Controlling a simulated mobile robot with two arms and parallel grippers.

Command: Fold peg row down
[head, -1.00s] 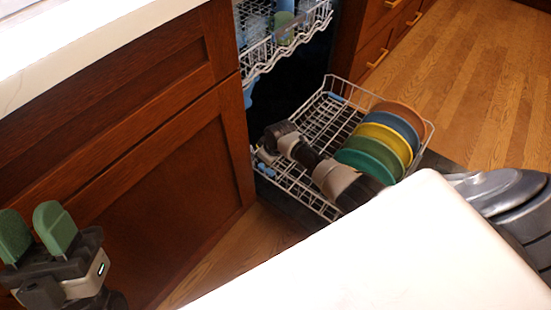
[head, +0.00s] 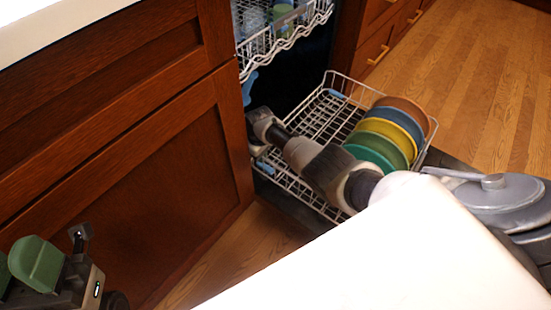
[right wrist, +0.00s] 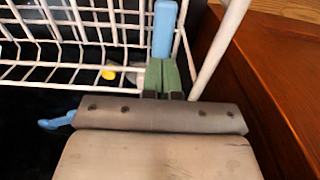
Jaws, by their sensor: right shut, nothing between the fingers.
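The lower rack (head: 330,78) is pulled out of the dishwasher, a white wire basket with rows of tines. In the right wrist view a blue upright bar (right wrist: 164,28) stands at the rack's wire corner. My right gripper (right wrist: 162,75) is shut and empty, its green fingertips together just below the bar; I cannot tell whether they touch it. In the head view my right arm reaches over the rack and hides part of it. I cannot make out clearly which tines are the peg row or their tilt. My left gripper (head: 28,266) is at the lower left, away from the rack.
Green, yellow, blue and orange dishes (head: 398,125) stand at the rack's right side. The upper rack (head: 290,38) is above and behind. Wooden cabinets (head: 120,150) border the left. A blue part (right wrist: 57,120) and a yellow spot (right wrist: 109,73) show in the wrist view.

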